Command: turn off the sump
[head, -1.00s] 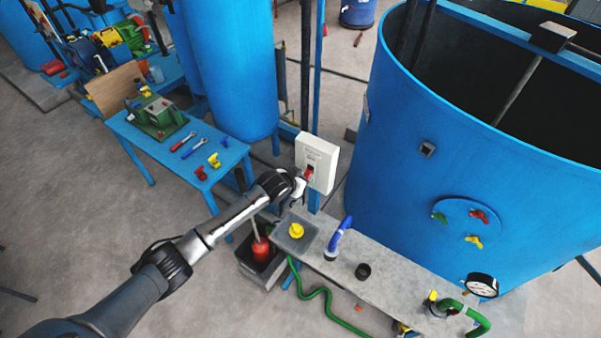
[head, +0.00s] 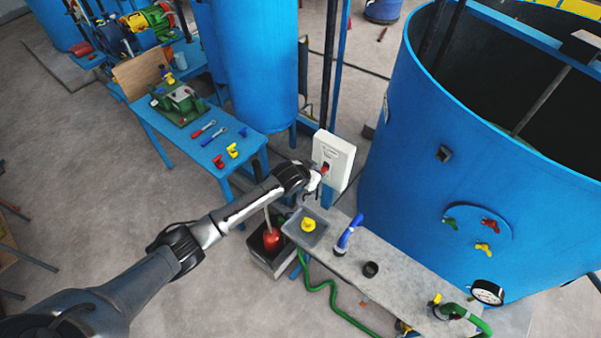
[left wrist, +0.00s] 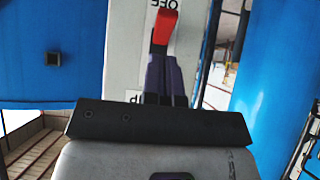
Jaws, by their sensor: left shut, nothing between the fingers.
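A white switch box (head: 334,158) is mounted on a blue post between the tanks, with a red lever (head: 325,168) on its front. In the left wrist view the red lever (left wrist: 164,25) stands beside upside-down "OFF" lettering on the white box (left wrist: 125,50). My left gripper (head: 320,180) is in front of the box. In the left wrist view its dark fingers (left wrist: 164,75) are shut with nothing between them, and their tips overlap the lever's lower end. I cannot tell whether they touch it. My right gripper is not in view.
A grey bench (head: 405,285) with a yellow knob, blue handle and gauge stands below the box. A large blue tank (head: 480,190) is at right. A blue table (head: 190,138) with tools is at left. A red item (head: 271,238) sits in a dark bin.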

